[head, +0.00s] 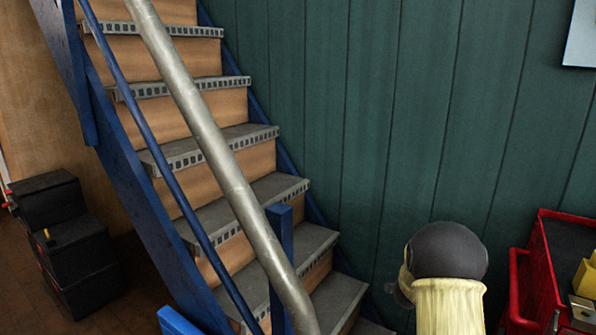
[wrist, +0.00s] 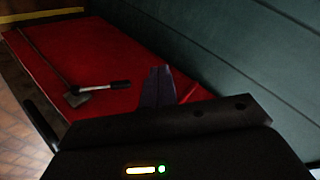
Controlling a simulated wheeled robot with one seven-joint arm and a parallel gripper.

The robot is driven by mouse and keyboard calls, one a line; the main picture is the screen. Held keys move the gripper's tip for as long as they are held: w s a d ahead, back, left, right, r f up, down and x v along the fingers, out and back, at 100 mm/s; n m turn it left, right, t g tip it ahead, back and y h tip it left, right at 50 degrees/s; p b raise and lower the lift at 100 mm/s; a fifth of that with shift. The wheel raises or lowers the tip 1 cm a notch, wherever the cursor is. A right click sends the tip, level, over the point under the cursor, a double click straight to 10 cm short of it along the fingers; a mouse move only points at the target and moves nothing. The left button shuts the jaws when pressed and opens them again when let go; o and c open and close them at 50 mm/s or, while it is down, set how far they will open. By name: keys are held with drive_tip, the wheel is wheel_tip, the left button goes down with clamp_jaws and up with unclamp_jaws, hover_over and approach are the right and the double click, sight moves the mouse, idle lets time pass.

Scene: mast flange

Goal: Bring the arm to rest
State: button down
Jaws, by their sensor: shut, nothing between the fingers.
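My gripper shows in the wrist view, its two dark fingers (wrist: 159,75) pressed together with nothing between them. The fingers point out over a red surface (wrist: 125,45), and I cannot tell the height between them. In the head view a part of my arm (head: 447,270), with a dark rounded cap and a pale body, stands at the lower right. My gripper cannot be made out in the head view.
A tool with a black grip (wrist: 115,86) lies on the red surface. Blue-sided stairs (head: 230,145) with a grey rail (head: 205,130) fill the left and middle. A red cart (head: 545,270) stands right of my arm, near the green wall (head: 400,110). Black boxes (head: 75,255) stand left.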

drive_tip(key=s+a+r+n+y, duration=0.2)
drive_tip(key=a+n+y, duration=0.15)
drive_tip(key=a, duration=0.25)
drive_tip(key=s+a+r+n+y, duration=0.1)
drive_tip(key=s+a+n+y, duration=0.1)
drive_tip(key=s+a+n, duration=0.3)
drive_tip(key=s+a+n+g+y, duration=0.2)
drive_tip(key=s+a+n, duration=0.45)
drive_tip(key=s, duration=0.45)
drive_tip(key=s+a+n+g+y, duration=0.1)
drive_tip(key=s+a+n+g, duration=0.35)
drive_tip(key=s, duration=0.75)
wheel_tip(320, 180, up, 19)
drive_tip(key=a+t+p, duration=0.1)
drive_tip(key=a+p, duration=0.1)
drive_tip(key=p, duration=1.6)
drive_tip(key=shift+w+n+t+p, duration=0.25)
drive_tip(key=shift+n+t+p, duration=0.1)
drive_tip(key=shift+n+p, duration=0.1)
